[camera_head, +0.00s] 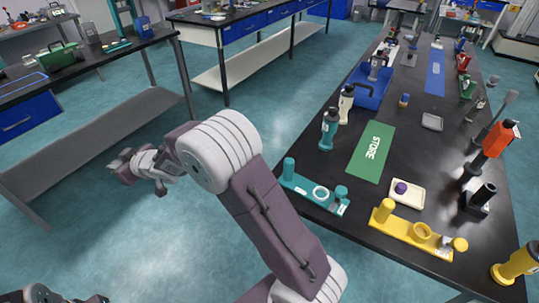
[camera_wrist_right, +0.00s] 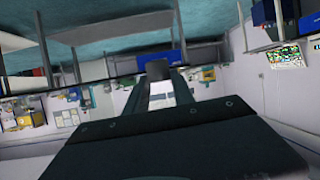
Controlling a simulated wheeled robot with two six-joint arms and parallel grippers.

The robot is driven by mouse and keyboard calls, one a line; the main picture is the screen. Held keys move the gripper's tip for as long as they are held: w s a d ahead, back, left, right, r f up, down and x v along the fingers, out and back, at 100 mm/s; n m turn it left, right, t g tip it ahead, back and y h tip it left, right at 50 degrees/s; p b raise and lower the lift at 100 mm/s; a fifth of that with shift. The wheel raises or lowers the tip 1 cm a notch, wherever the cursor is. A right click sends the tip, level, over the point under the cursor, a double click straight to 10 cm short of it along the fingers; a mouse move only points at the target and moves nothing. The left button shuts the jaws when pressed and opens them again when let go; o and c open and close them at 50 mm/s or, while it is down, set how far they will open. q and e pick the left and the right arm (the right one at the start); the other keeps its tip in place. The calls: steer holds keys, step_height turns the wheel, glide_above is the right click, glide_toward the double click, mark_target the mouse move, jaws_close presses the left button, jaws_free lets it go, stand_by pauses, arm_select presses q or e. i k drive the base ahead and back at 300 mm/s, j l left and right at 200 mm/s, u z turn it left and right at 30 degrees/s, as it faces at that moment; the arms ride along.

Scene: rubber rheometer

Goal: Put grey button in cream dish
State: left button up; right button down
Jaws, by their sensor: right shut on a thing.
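The cream dish (camera_head: 416,203) lies on the black bench at the right, between the green mat and the yellow stand, with a small purple button (camera_head: 401,187) in it. My right gripper (camera_head: 119,165) is far to the left of the dish, out over the floor. It is shut on a small dark grey piece, probably the grey button (camera_wrist_right: 158,69), which shows at the fingertips in the right wrist view. Only a cut-off part of my left arm shows at the bottom left corner; its fingers cannot be made out.
A teal stand (camera_head: 309,190) and a yellow stand (camera_head: 398,229) line the bench's near edge. A green mat (camera_head: 371,151), a grey dish (camera_head: 432,121), a teal bottle (camera_head: 329,130) and a blue tray (camera_head: 372,92) stand farther back. Open floor separates my right gripper from the bench.

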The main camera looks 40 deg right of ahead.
mark_target(413, 197)
steer(key=k+l+u, duration=0.2)
steer(key=k+u, duration=0.2)
steer(key=k, duration=0.15)
steer(key=k+u, duration=0.4)
steer(key=k+j+u, duration=0.15)
steer(key=k+u, duration=0.3)
steer(key=k, duration=0.2)
steer(key=k+u, duration=0.5)
steer(key=u, duration=0.2)
steer(key=k+u, duration=0.3)
steer(key=k+l+z, duration=0.1)
steer(key=z, duration=0.4)
steer(key=k+l+z, duration=0.2)
steer(key=z, duration=0.3)
steer(key=l+z, duration=0.1)
steer(key=z, duration=0.8)
steer(key=l+z, duration=0.15)
steer(key=z, duration=0.3)
steer(key=l+z, duration=0.1)
steer(key=z, duration=0.35)
